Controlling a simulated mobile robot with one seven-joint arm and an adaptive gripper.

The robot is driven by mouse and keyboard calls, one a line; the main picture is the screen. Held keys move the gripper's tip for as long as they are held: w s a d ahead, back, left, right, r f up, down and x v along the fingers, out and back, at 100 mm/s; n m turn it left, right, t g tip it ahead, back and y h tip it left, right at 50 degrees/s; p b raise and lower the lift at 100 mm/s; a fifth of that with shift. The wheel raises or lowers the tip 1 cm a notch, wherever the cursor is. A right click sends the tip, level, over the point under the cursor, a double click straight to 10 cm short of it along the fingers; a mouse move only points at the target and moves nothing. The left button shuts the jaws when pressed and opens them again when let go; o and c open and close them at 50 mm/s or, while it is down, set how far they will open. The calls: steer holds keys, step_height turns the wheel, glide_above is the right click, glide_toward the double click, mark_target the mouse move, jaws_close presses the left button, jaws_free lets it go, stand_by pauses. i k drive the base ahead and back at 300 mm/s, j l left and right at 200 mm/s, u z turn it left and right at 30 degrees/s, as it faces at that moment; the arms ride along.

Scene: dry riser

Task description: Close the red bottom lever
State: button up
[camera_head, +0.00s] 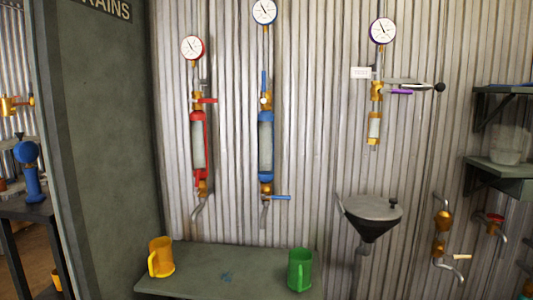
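The red-trimmed riser (199,140) hangs on the corrugated wall, left of the blue one, under a red-rimmed gauge (192,48). Its red top lever (208,100) sticks out sideways to the right. At its lower end is a brass valve (203,188) above a bent spout (197,210). The red bottom lever is small and hard to make out against the red frame; no lever sticks out sideways there, and it seems to lie along the pipe. My gripper is not in view.
The blue riser (265,145) has its bottom lever (282,198) sideways. A yellow mug (161,257) and green mug (300,270) stand on the bench (215,285) below. A dark partition (100,150) is at left, a funnel (373,215) at right.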

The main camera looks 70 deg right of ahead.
mark_target(198, 178)
steer(key=z, duration=1.95)
